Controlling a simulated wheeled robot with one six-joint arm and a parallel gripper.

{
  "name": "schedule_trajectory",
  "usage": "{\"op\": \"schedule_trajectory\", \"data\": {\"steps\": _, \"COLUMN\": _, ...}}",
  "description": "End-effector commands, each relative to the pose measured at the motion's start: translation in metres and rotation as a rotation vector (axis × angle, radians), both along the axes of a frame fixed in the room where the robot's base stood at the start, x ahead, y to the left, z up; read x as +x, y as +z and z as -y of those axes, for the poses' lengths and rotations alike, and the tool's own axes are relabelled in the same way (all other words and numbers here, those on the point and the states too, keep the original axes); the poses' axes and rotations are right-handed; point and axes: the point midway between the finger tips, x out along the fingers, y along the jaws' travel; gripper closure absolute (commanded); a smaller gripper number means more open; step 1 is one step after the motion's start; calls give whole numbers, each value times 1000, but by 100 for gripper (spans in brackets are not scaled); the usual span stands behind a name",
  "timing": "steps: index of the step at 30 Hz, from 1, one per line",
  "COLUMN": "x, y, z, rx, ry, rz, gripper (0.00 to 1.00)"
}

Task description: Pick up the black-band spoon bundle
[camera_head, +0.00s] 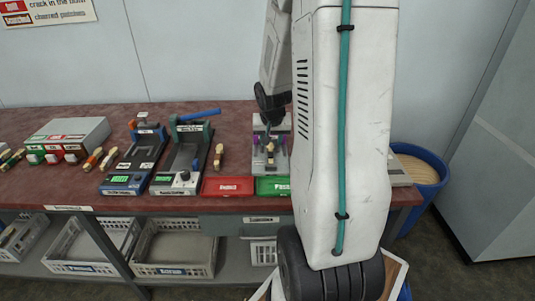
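A small wooden bundle (218,156) stands on the red-brown bench, right of the press machines. It seems to have a dark band, but it is too small to be sure. Two more wooden bundles, one (93,159) and another (109,159), lie left of the machines. Their band colours are hard to tell. My gripper (268,125) points down over a grey fixture (257,165) with purple parts. A pale wooden piece (270,149) shows at the fixture, just below my gripper. The fingers are too small and dark to show their opening or any hold.
Two press machines, one (133,163) and another (181,163), stand on the bench (75,187). A red tray (228,186) and a green tray (272,186) lie at its front edge. A grey box (85,130) stands left. A blue bin (421,170) is at the right.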

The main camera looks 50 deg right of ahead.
Motion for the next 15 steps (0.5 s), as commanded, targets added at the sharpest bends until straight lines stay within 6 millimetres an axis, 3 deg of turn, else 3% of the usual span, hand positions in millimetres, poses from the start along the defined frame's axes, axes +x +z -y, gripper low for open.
{"op": "schedule_trajectory", "data": {"steps": 15, "x": 16, "y": -59, "z": 17, "rx": 2, "ry": -3, "rz": -1, "gripper": 60}}
